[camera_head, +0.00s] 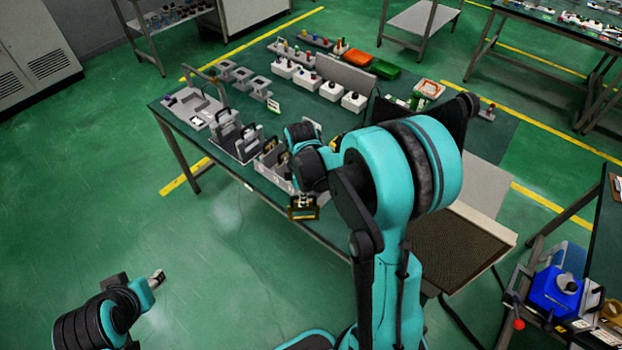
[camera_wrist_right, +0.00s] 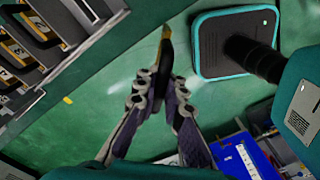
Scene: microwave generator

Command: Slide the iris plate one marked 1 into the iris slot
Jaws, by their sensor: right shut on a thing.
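My right gripper (camera_head: 304,196) is shut on a dark plate with a gold edge (camera_head: 303,211), just off the front edge of the table. In the right wrist view the plate (camera_wrist_right: 166,48) stands nearly edge-on between the fingertips (camera_wrist_right: 160,88). Its mark cannot be read. A grey rack (camera_head: 268,174) behind the gripper holds other dark and gold plates; these plates (camera_wrist_right: 22,52) show numbered labels in the wrist view. A grey fixture with upright walls (camera_head: 240,152) stands left of the rack; I cannot tell which opening is the iris slot. My left gripper (camera_head: 157,278) is over the floor, its jaws unclear.
Floor in front of the table is clear.

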